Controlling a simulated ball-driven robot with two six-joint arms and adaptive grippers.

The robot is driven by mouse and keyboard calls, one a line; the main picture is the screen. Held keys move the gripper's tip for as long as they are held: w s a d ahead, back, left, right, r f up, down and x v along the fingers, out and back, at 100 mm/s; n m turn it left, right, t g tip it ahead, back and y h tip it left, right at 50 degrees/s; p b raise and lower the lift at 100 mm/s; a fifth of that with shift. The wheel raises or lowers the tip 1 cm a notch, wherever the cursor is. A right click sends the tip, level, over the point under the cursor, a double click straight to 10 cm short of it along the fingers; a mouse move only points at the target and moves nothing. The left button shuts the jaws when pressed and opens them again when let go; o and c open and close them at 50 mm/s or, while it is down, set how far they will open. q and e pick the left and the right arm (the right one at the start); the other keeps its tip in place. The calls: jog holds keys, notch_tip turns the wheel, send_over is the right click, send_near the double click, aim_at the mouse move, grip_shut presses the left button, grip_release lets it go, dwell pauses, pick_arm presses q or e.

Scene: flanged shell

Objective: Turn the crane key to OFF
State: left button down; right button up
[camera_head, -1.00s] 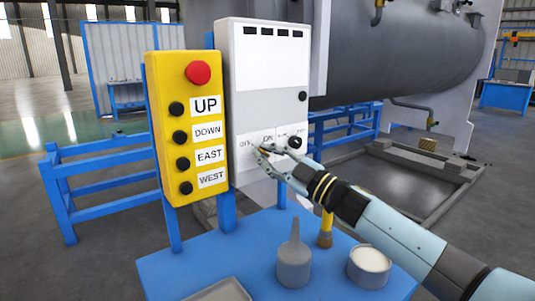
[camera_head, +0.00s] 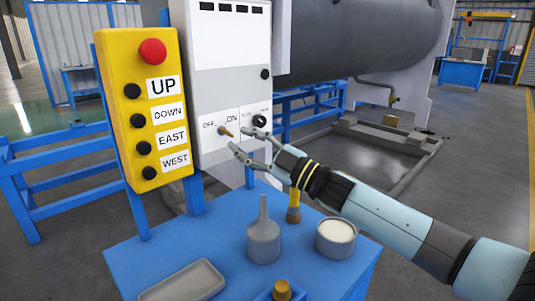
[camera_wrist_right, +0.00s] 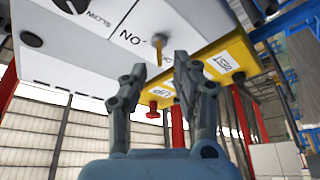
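The small brass key (camera_head: 226,131) sticks out of the grey control box (camera_head: 207,95) between the OFF and ON labels. Its bow slants toward the lower right in the head view, on the ON side. My right gripper (camera_head: 240,139) is open and empty just right of the key, its fingers apart and pointing at the panel. In the right wrist view the key (camera_wrist_right: 159,45) shows beyond the gap between the open fingertips (camera_wrist_right: 158,72), and nothing is held. My left gripper is not in view.
A yellow pendant (camera_head: 142,105) with a red button and several black buttons stands just left of the box. A black knob (camera_head: 260,121) sits right of the key. Below, a blue table (camera_head: 205,245) carries an oil can (camera_head: 263,235), a round tin (camera_head: 335,240) and a grey tray (camera_head: 185,281).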

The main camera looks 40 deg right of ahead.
jog(key=v, duration=0.8)
jog(key=shift+s, duration=0.1)
